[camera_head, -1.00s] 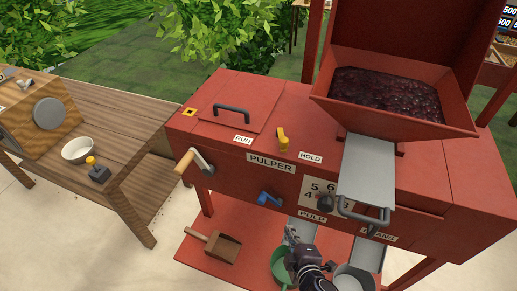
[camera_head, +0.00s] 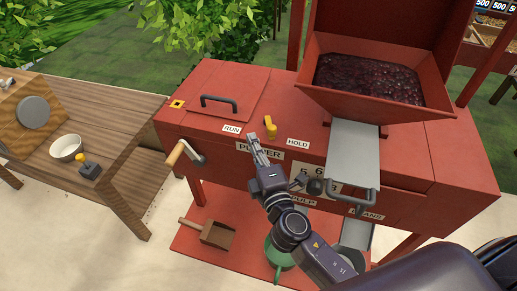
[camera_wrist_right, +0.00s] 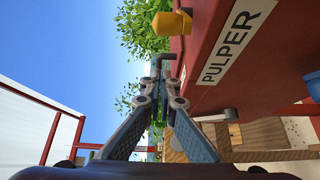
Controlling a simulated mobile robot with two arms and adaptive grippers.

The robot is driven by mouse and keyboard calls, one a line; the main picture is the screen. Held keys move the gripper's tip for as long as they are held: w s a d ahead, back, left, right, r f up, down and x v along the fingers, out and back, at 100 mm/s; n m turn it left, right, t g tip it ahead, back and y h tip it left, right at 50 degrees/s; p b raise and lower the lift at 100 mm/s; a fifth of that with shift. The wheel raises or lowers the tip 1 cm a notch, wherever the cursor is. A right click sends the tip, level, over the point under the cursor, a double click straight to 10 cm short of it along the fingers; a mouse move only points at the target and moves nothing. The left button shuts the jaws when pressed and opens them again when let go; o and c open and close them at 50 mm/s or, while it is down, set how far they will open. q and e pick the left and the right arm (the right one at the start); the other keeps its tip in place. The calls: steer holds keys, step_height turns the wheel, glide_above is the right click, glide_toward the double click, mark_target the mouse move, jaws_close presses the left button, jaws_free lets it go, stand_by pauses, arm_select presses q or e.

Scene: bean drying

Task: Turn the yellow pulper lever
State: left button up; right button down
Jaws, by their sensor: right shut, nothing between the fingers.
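The yellow pulper lever (camera_head: 270,127) stands on top of the red pulper (camera_head: 405,155), between the RUN label (camera_head: 232,129) and the HOLD label (camera_head: 298,143). My right gripper (camera_head: 256,142) is shut and empty, in front of the pulper's front face at the PULPER label, which it partly covers. Its tips appear just below and left of the lever, with no clear contact. In the right wrist view the yellow lever (camera_wrist_right: 172,22) lies beyond the closed fingertips (camera_wrist_right: 165,62), with a gap between. My left gripper is out of view.
A wooden-handled crank (camera_head: 181,154) juts from the pulper's front left. A hopper of dark red cherries (camera_head: 440,108) rises at the right above a grey chute (camera_head: 353,150). A black lid handle (camera_head: 219,102) is on top. A wooden table (camera_head: 105,105) stands left.

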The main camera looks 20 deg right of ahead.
steer(key=d, duration=0.1)
steer(key=w+d+p, duration=0.1)
steer(key=d, duration=0.2)
steer(key=shift+w+f, duration=0.1)
steer(key=shift+w, duration=0.2)
steer(key=shift+a, duration=0.1)
